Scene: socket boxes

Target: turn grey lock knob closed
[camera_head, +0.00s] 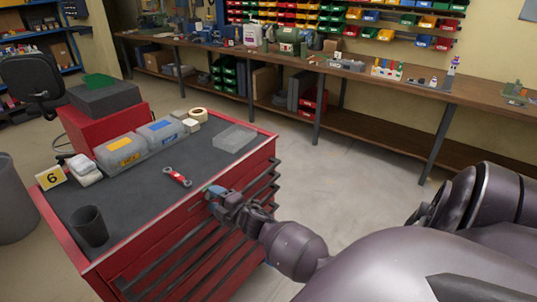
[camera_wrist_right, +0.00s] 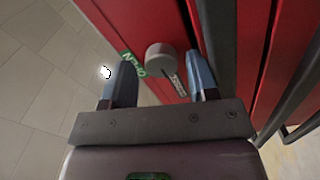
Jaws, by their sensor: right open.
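The round grey lock knob (camera_wrist_right: 160,57) sits on the red front of the tool cabinet (camera_head: 112,284) in the right wrist view. A green label with letters like "OPEN" (camera_wrist_right: 131,64) is to its left in that view. A pale label (camera_wrist_right: 178,84) is below right of it, its text too small to read. My right gripper (camera_wrist_right: 158,66) is open, with one finger on each side of the knob; I cannot tell if they touch it. In the head view my right gripper (camera_head: 215,194) is at the cabinet's upper front, hiding the knob. My left gripper is out of view.
Dark drawer handles (camera_wrist_right: 292,100) run beside the knob. On the cabinet top are a red-and-silver tool (camera_head: 177,177), a dark cup (camera_head: 88,226), storage boxes (camera_head: 121,150) and a clear tray (camera_head: 234,138). Open floor (camera_head: 350,185) lies to the right, before a long workbench (camera_head: 350,72).

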